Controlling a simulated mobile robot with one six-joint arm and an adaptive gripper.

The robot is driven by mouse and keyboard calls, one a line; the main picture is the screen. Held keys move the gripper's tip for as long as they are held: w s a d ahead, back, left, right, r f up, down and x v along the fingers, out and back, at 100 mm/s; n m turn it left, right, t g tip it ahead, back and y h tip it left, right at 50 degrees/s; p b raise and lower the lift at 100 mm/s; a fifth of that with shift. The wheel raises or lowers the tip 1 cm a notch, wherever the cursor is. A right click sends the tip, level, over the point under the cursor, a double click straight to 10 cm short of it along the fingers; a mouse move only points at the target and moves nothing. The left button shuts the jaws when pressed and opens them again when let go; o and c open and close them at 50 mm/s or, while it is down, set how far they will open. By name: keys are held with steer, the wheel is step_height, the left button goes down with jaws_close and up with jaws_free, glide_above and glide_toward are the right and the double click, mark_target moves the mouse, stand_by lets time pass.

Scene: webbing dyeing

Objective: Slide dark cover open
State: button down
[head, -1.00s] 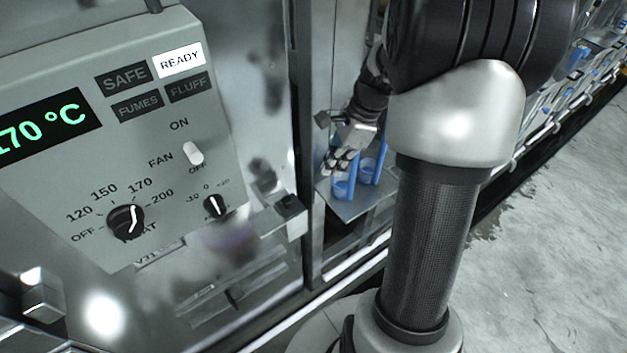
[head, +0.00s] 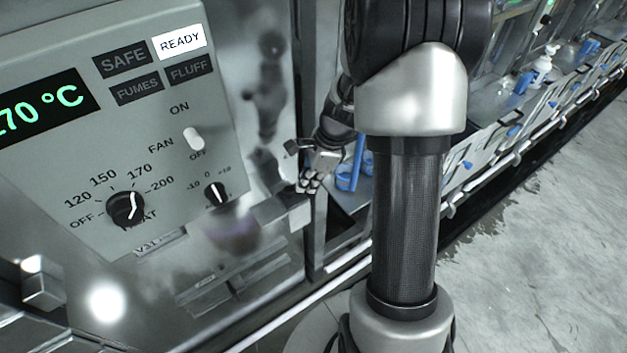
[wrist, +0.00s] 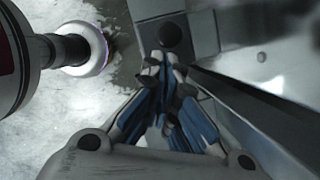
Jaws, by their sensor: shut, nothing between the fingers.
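My gripper (head: 308,184) is shut and empty, its fingertips at the right end of the metal ledge below the control panel. In the wrist view the fingers (wrist: 162,62) point at a dark round knob (wrist: 170,38) on a grey block. They look very close to it; I cannot tell whether they touch. In the head view the gripper hides most of this knob. A dark strip (wrist: 245,90) runs diagonally beside the block in the wrist view. I cannot tell for sure which part is the dark cover.
The grey control panel (head: 60,165) has a lit READY sign (head: 180,42), a fan switch (head: 193,138) and a heat dial (head: 126,207). A blue cup (head: 346,178) stands on a shelf behind my gripper. The floor (head: 540,230) at right is clear.

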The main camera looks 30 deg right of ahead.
steer(key=a, duration=0.7)
steer(key=shift+s+a+p, duration=0.1)
steer(key=shift+s+p, duration=0.05)
steer(key=shift+p, duration=0.2)
steer(key=shift+d+r, duration=0.1)
steer(key=shift+d, duration=0.2)
steer(key=s+d+r+p, duration=0.2)
steer(key=d+r, duration=0.3)
steer(key=r, duration=0.5)
steer(key=shift+s+d+p, duration=0.3)
steer(key=shift+s+d, duration=0.1)
steer(key=shift+s, duration=0.05)
